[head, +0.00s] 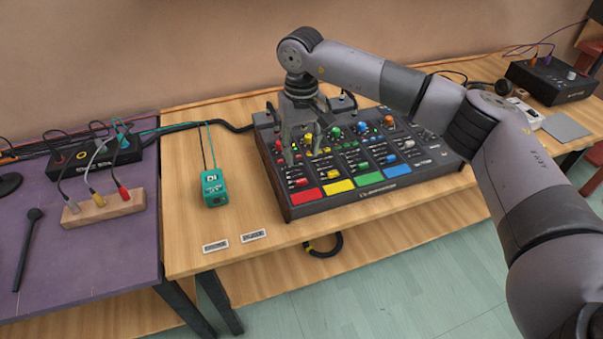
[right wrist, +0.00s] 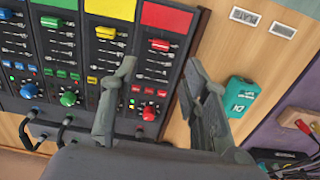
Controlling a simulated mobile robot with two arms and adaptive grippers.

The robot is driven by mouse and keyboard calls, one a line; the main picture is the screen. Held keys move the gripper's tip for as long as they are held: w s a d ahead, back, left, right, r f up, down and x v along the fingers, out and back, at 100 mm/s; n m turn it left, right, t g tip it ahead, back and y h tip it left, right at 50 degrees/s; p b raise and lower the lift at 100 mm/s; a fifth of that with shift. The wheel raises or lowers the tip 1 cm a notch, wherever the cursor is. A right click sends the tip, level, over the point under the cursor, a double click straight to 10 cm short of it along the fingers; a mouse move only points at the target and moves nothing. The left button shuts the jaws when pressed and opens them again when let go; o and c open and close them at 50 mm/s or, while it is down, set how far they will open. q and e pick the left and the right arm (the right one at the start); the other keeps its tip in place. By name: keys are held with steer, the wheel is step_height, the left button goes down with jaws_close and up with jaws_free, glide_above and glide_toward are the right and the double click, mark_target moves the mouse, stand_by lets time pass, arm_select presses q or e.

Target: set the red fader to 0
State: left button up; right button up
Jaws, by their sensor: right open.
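The mixer (head: 440,160) is a black console with coloured columns on the wooden table. Its red fader cap (head: 301,182) sits at the near end of its slot, close to the red pad (head: 307,197). In the right wrist view the red fader cap (right wrist: 160,45) lies just below the red pad (right wrist: 167,17). My right gripper (head: 305,155) is open and empty above the red and yellow columns; its fingers partly hide the panel. In the right wrist view its spread fingertips (right wrist: 162,65) appear below the red cap, one over the panel, one beyond its edge. My left gripper is out of view.
A teal box (head: 214,186) stands left of the mixer with free wood between. A yellow cap (right wrist: 106,32) sits in the neighbouring column, and a red knob (right wrist: 149,112) is in the red column. Two small labels (head: 215,246) lie near the table's front edge.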

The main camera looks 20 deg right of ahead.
mark_target(301, 180)
step_height(301, 180, down, 9)
steer(key=shift+f+p, duration=0.1)
steer(key=shift+p, duration=0.55)
steer(key=shift+c, duration=0.4)
jaws_close()
